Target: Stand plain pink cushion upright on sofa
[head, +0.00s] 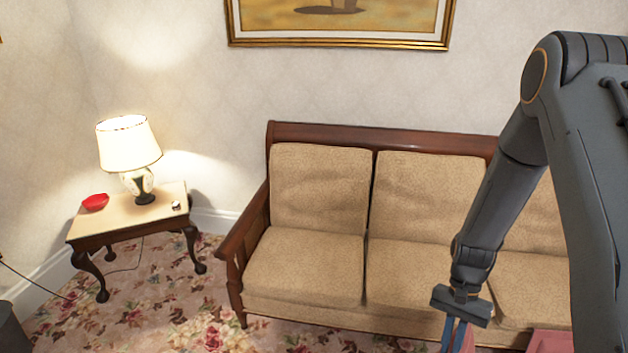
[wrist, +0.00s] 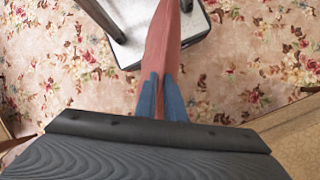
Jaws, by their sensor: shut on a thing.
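The pink cushion (wrist: 165,42) is held between the blue fingers of my gripper (wrist: 164,98) in the wrist view, seen edge-on. In the head view my gripper (head: 455,335) points down at the bottom, in front of the sofa, and pink cloth (head: 550,343) shows at the bottom edge beside it. Most of the cushion is out of the head view. The tan sofa (head: 304,264) with a wooden frame stands against the wall; its seat and back cushions at the left and middle are bare. My arm hides part of its right side.
A framed picture (head: 340,44) hangs above. Flowered carpet (head: 150,300) covers the floor. The sofa's wooden left armrest (head: 243,222) stands up at its side.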

